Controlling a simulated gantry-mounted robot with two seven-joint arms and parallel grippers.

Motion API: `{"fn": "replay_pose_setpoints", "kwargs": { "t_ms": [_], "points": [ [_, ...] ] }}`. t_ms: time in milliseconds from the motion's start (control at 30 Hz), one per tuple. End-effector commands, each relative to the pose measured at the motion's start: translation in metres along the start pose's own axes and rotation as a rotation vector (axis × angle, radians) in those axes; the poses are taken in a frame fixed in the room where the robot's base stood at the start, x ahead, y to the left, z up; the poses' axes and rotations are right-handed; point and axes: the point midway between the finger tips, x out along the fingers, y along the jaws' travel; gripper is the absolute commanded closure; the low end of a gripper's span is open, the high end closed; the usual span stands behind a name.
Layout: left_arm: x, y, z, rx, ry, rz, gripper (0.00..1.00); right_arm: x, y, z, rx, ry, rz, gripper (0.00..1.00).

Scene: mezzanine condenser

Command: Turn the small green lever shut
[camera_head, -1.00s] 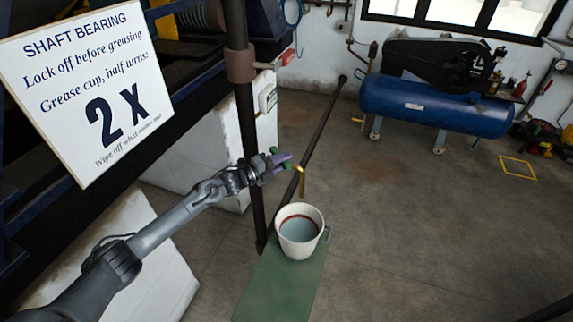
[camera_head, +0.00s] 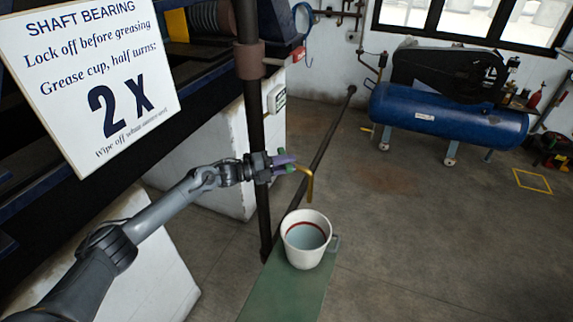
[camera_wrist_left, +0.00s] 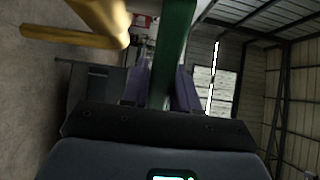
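My left gripper (camera_head: 284,159) reaches in from the left to a dark upright pipe. In the left wrist view, its purple fingers (camera_wrist_left: 160,88) lie close on either side of the small green lever (camera_wrist_left: 176,45) and look shut on it. In the head view the lever is mostly hidden by the fingers; only small green bits show. A bent brass spout (camera_head: 309,184) points down just right of the fingers; brass also shows large in the left wrist view (camera_wrist_left: 75,40). Below it stands a white cup (camera_head: 304,262) holding pale liquid, with a red ring inside. My right gripper is out of view.
The cup stands on a narrow green shelf (camera_head: 285,297). A dark upright pipe (camera_head: 251,115) stands behind my gripper. A white sign (camera_head: 125,50) reading "2 x" hangs upper left. A blue compressor tank (camera_head: 445,112) is far right. The floor to the right is mostly open.

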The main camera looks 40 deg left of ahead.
Motion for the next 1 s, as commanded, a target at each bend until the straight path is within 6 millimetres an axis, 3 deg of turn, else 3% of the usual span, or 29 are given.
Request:
{"fn": "replay_pose_setpoints", "kwargs": {
  "t_ms": [133,533,1000],
  "points": [
    [0.000,0.000,0.000,0.000,0.000,0.000,0.51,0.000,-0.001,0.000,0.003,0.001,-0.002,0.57],
    [-0.005,0.000,0.000,0.000,-0.001,0.001,0.51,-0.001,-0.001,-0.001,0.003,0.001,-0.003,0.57],
    [-0.068,0.002,0.000,-0.001,-0.001,0.005,0.51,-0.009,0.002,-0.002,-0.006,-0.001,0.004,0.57]
  ]
}}
